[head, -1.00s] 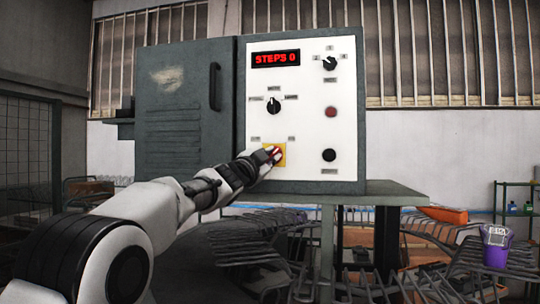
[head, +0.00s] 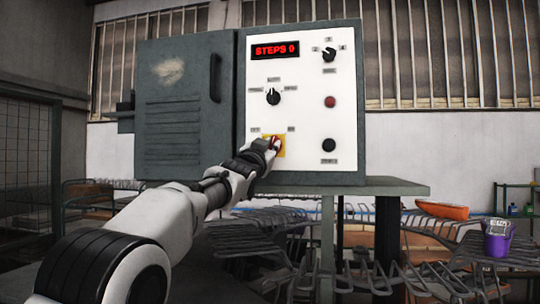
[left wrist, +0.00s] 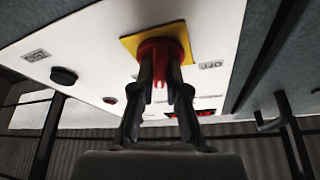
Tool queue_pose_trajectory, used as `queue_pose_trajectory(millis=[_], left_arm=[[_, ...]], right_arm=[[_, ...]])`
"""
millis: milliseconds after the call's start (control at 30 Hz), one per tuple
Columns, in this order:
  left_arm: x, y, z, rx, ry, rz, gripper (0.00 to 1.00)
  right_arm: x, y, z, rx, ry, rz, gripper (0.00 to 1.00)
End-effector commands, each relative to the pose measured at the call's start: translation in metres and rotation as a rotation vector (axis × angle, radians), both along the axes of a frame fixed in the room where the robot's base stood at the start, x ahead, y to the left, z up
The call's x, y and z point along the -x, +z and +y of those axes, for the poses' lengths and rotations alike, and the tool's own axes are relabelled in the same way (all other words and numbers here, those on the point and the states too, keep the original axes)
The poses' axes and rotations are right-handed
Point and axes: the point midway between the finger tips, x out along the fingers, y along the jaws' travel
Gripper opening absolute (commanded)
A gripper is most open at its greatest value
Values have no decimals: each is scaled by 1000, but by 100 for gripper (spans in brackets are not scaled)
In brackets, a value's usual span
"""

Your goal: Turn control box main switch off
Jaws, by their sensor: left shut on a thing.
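The control box (head: 350,100) has a white panel with a main switch (head: 276,141), a red knob on a yellow plate at the panel's lower left. In the head view a label sits on each side of it. In the left wrist view the knob (left wrist: 165,47) is seen upside down, with the OFF label (left wrist: 211,65) to its right. My left gripper (left wrist: 161,80) is shut on the red knob, one finger on each side. In the head view the fingers (head: 273,147) cover part of the knob, so its exact angle is hard to read. My right gripper is not in view.
The panel also has a red STEPS 0 display (head: 275,50), two black selector knobs, a red round part (head: 330,101) and a black button (head: 329,145). The grey cabinet door (head: 185,105) is shut. A purple bucket (head: 497,240) and an orange part (head: 442,209) are at right.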

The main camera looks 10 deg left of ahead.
Motion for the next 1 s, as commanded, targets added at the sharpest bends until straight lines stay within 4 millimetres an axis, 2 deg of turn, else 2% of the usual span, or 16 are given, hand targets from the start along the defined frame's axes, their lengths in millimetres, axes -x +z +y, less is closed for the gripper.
queue_pose_trajectory(millis=[67, 167, 700, 1000], left_arm=[[0, -1, -1, 73, -2, -1, 0], [0, 2, -1, 166, -2, 1, 0], [-1, 6, -4, 679, 0, 1, 0], [-1, 3, -5, 944, -2, -1, 0]], right_arm=[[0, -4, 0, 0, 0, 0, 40], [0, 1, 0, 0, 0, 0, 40], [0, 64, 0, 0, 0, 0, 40], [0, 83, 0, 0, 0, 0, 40]])
